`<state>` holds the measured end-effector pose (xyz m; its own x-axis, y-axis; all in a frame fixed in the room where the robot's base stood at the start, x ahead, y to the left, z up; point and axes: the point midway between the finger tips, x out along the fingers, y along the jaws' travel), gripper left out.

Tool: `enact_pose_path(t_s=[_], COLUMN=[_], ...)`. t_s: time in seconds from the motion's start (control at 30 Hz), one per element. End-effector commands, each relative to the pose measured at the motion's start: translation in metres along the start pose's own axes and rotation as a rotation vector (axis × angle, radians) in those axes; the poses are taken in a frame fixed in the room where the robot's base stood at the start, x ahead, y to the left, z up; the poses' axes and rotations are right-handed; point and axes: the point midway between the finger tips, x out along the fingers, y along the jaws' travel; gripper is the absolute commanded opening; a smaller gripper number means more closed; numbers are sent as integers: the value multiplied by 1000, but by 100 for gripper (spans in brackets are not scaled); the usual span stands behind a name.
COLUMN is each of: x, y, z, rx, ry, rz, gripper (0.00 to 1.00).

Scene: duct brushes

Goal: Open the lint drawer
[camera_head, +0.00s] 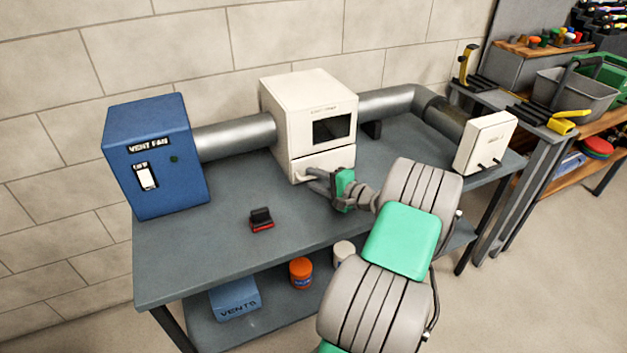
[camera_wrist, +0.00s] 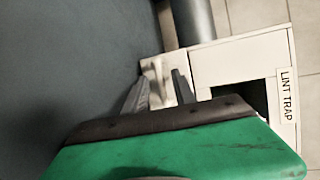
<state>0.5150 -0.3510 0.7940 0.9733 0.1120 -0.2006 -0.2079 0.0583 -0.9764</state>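The lint trap (camera_head: 285,112) is a cream box on the bench with a dark window. Its lint drawer (camera_head: 325,163) is the lower front panel and looks closed. The pale drawer handle (camera_wrist: 157,77) shows in the wrist view. My gripper (camera_head: 314,180) is at the drawer's lower left front. In the wrist view my gripper (camera_wrist: 160,82) has its two grey fingers apart, with the handle between or just beyond their tips. I cannot tell whether they touch it. The "LINT TRAP" label (camera_wrist: 287,97) also shows there.
Metal ducts join the lint trap to a blue vent fan box (camera_head: 155,165) at left and a white vent box (camera_head: 485,143) at right. A black and red brush-like item (camera_head: 261,219) lies on the grey bench (camera_head: 190,265). The bench front left is clear.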

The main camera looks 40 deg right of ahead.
Motion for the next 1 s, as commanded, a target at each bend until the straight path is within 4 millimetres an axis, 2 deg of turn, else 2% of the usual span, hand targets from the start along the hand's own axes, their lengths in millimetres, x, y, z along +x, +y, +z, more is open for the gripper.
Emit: enact_pose_path(t_s=[0.3,0.7,1.0], x=[6,6,6], y=[0,0,0], z=[0,1,1], rx=[-1,-1,-1], ry=[-1,-1,-1], rz=[0,1,1], gripper=[31,0,0])
